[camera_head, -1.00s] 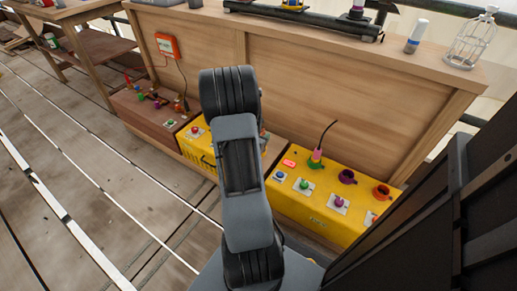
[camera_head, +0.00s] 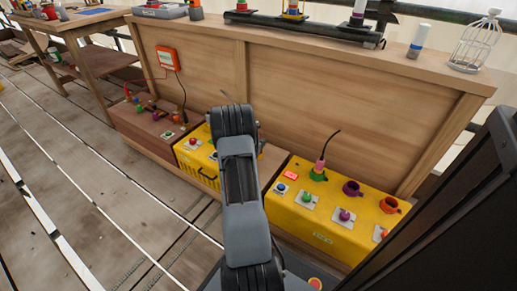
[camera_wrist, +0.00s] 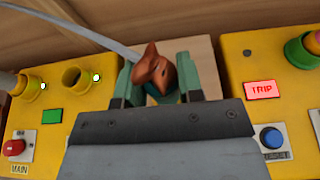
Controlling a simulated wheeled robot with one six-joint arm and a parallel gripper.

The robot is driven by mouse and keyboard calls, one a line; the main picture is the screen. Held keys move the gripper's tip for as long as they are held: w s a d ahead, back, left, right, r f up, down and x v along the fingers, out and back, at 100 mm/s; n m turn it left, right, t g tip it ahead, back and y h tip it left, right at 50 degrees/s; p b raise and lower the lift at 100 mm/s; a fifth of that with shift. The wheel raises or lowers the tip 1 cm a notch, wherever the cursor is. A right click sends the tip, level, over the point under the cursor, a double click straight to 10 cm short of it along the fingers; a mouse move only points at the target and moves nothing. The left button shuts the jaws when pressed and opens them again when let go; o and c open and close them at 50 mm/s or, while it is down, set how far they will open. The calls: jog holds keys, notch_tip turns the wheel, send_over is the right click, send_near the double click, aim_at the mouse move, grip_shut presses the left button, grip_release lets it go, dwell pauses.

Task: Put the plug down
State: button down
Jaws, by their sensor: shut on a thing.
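The plug (camera_wrist: 153,66) is orange-brown and sits between the two green fingers of my gripper (camera_wrist: 158,82) in the wrist view. The gripper is shut on it. A grey cable (camera_wrist: 85,27) runs from near the plug to the upper left. A bare wooden surface (camera_wrist: 205,58) shows behind the plug, between two yellow boxes. I cannot tell how far the plug is from that surface. In the head view, my arm hides the gripper and the plug.
The left yellow box (camera_wrist: 50,92) has two round sockets (camera_wrist: 78,76) and a red button. The right yellow box (camera_head: 335,222) has a lit red TRIP lamp (camera_wrist: 261,90), a blue button (camera_wrist: 271,137) and a pink plug (camera_head: 319,167) in a green socket. A wooden panel (camera_head: 330,105) stands behind.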

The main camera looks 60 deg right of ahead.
jog(key=shift+w+d+f+b, duration=0.1)
jog(key=shift+f+b, duration=0.25)
jog(key=shift+f, duration=0.55)
jog(key=shift+w+d+f+b, duration=0.1)
jog(key=shift+f+b, duration=0.25)
jog(key=shift+f, duration=0.55)
